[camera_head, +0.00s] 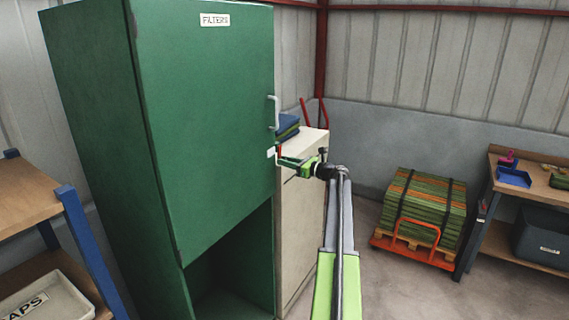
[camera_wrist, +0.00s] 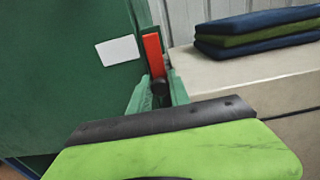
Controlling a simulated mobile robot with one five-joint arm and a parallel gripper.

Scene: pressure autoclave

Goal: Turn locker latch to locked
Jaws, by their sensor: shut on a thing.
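The green locker (camera_head: 205,120) stands at the left with its upper door closed and a "FILTERS" label near the top. A small latch with a red part (camera_wrist: 152,52) and a dark round knob (camera_wrist: 160,87) sits at the door's right edge. A blank white plate (camera_wrist: 118,50) is on the door beside it; the plate also shows in the head view (camera_head: 270,152). My gripper (camera_head: 284,161) is at the latch, and its green fingers in the wrist view (camera_wrist: 158,95) are shut on the latch around the knob. The fingers hide part of the latch.
A pale door handle (camera_head: 273,112) is just above my gripper. A beige cabinet (camera_head: 303,215) with folded cloths (camera_head: 287,124) on top stands close to the right. A strapped stack (camera_head: 424,208) on an orange trolley and a workbench (camera_head: 530,180) are farther right. Floor is clear in front.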

